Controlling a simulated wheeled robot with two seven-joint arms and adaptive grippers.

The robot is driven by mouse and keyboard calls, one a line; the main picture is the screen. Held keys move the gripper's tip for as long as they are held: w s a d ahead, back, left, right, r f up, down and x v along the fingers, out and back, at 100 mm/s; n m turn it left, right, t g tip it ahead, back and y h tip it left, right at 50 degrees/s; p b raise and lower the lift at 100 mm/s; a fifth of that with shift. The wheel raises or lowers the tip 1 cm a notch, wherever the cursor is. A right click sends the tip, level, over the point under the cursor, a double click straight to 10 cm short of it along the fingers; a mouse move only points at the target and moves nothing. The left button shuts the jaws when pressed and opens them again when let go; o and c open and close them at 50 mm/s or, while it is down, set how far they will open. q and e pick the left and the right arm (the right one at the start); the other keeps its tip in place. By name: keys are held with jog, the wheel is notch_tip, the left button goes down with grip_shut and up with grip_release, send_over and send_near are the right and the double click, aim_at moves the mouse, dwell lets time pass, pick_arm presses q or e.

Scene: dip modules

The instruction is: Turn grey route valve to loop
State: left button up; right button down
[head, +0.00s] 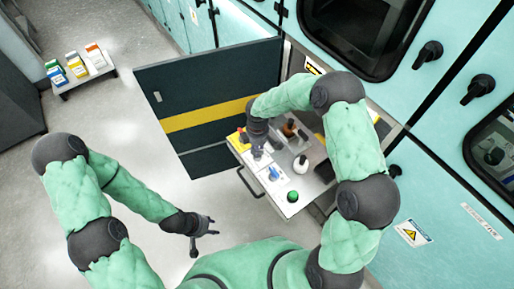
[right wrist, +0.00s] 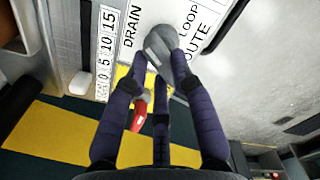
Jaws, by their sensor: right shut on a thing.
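The grey route valve (right wrist: 158,42) shows at the top middle of the right wrist view, between the DRAIN label (right wrist: 131,37) and the LOOP label (right wrist: 187,22). Its grey handle lies at a slant; I cannot tell exactly where it points. My right gripper (right wrist: 160,60) is shut on the valve, with purple fingers on both sides of it. In the head view the right gripper (head: 258,143) reaches down to the pulled-out tray (head: 262,187), and the valve is mostly hidden there. My left gripper (head: 207,228) is open and empty over the floor, away from the tray.
The tray also carries a blue knob (head: 273,173), a green cap (head: 292,196), a brown bottle (head: 289,129) and a black-capped white bottle (head: 300,164). A red part (right wrist: 138,115) is close under my right fingers. An open dark door (head: 205,95) stands beyond the tray.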

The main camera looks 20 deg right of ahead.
jog(key=m+b, duration=0.1)
jog(key=m, duration=0.4)
jog(key=shift+d, duration=0.1)
jog(key=m+b, duration=0.1)
jog(key=m, duration=0.4)
jog(key=shift+s, duration=0.1)
jog(key=shift+r+m+b, duration=0.1)
jog(key=shift+m+b, duration=0.2)
jog(key=c, duration=1)
grip_release()
jog(key=shift+c, duration=0.2)
notch_tip(320, 180, up, 12)
